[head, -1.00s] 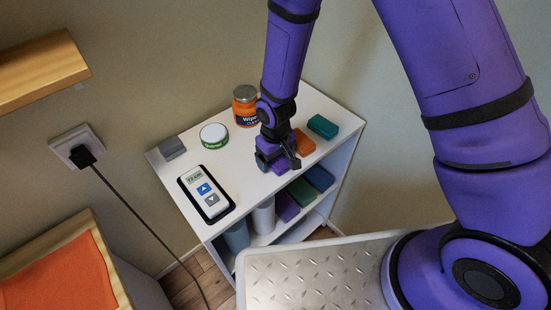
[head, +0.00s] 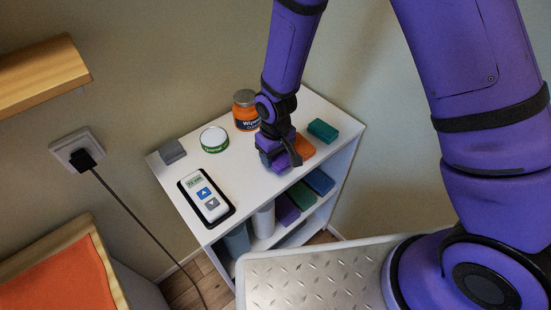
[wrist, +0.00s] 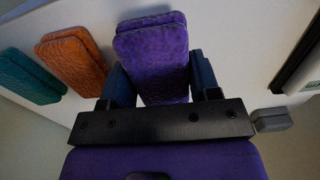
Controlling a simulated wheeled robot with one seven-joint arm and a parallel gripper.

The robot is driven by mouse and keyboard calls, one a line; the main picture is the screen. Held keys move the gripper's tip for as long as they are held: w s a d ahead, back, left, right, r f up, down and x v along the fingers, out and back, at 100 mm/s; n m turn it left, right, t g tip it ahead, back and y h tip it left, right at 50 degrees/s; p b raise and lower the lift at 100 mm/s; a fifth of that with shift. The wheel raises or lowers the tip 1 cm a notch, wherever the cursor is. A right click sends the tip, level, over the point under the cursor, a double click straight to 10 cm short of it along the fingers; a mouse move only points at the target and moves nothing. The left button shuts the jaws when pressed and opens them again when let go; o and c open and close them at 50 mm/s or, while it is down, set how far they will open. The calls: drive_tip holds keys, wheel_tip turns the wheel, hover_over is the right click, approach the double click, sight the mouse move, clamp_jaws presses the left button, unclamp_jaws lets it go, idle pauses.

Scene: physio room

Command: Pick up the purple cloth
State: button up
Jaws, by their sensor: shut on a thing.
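The purple cloth (wrist: 152,50) is a folded, textured pad. In the wrist view it sits between the two dark blue fingers of my gripper (wrist: 164,85), which are shut on it from both sides. In the head view my gripper (head: 277,160) is at the white cabinet top (head: 245,180), just left of the orange cloth. There my gripper largely hides the purple cloth. I cannot tell whether the cloth touches the cabinet top or is slightly above it.
An orange cloth (head: 304,146) and a teal cloth (head: 323,130) lie beside it. A wipes jar (head: 246,112), green-banded tin (head: 214,138), grey block (head: 172,150) and remote-like device (head: 206,196) share the top. Several folded cloths (head: 303,195) fill the shelf below.

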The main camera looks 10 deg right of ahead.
drive_tip(key=s+a+r, duration=0.1)
drive_tip(key=s+a, duration=0.1)
drive_tip(key=s, duration=0.5)
drive_tip(key=s+a+r, duration=0.1)
drive_tip(key=s, duration=0.7)
drive_tip(key=shift+s+a+r, duration=0.15)
drive_tip(key=shift+s+a, duration=0.1)
drive_tip(key=shift+a, duration=0.15)
